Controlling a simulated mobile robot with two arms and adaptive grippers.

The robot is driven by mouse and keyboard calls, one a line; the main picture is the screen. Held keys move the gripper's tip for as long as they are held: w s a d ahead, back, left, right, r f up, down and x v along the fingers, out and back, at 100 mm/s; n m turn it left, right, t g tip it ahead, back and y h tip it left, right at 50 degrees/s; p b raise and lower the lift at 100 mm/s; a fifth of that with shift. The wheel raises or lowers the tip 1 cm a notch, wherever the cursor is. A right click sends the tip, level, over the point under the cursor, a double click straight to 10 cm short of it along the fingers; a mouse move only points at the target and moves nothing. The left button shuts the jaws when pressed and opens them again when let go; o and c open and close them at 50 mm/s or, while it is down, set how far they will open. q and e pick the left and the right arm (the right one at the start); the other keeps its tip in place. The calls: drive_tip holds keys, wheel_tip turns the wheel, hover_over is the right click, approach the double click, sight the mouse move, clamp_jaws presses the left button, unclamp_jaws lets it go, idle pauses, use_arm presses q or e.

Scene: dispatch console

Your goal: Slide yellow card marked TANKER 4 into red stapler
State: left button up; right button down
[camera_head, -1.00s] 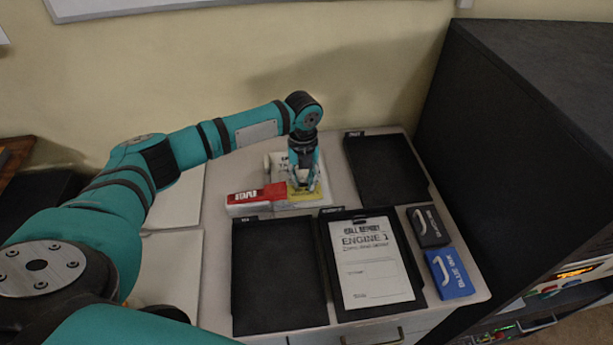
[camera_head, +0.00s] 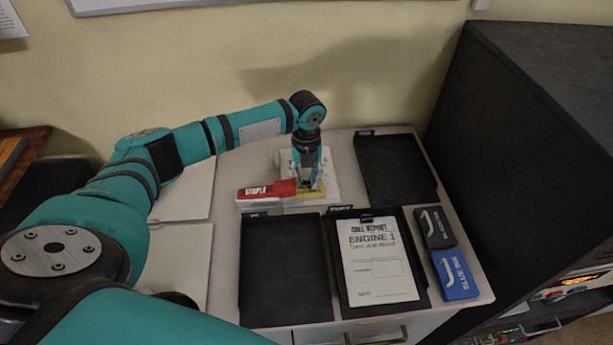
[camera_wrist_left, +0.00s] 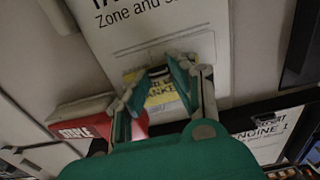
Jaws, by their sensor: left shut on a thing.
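The red stapler (camera_head: 262,191) lies on the desk top, its white lettering facing me. It also shows at the left in the wrist view (camera_wrist_left: 84,132). The yellow card (camera_head: 312,193) is at the stapler's right end, lying low over a white sheet. In the wrist view the yellow card (camera_wrist_left: 168,108) shows between and around my fingers, its print partly covered. My left gripper (camera_head: 307,187) points down and is shut on the yellow card. I cannot tell whether the card's edge is inside the stapler's mouth. My right gripper is out of view.
A white form (camera_wrist_left: 150,30) lies beneath and behind the gripper. Black trays (camera_head: 285,270) stand in front and at back right (camera_head: 395,168); one holds the ENGINE 1 report (camera_head: 378,265). Black and blue boxes (camera_head: 455,275) sit at right. A dark cabinet bounds the right side.

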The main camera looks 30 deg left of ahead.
use_arm(q)
drive_tip(key=shift+s+a, duration=0.1)
drive_tip(key=shift+a, duration=0.05)
drive_tip(key=shift+s+a+p, duration=0.35)
drive_tip(key=shift+a+p, duration=0.05)
drive_tip(key=shift+p, duration=0.15)
drive_tip(key=shift+a, duration=0.1)
idle(0.4)
drive_tip(key=shift+s+a+p, duration=0.2)
drive_tip(key=shift+p, duration=0.25)
drive_tip(key=shift+p, duration=0.3)
drive_tip(key=shift+f, duration=0.1)
drive_tip(key=o, duration=0.9)
drive_tip(key=shift+a, duration=0.1)
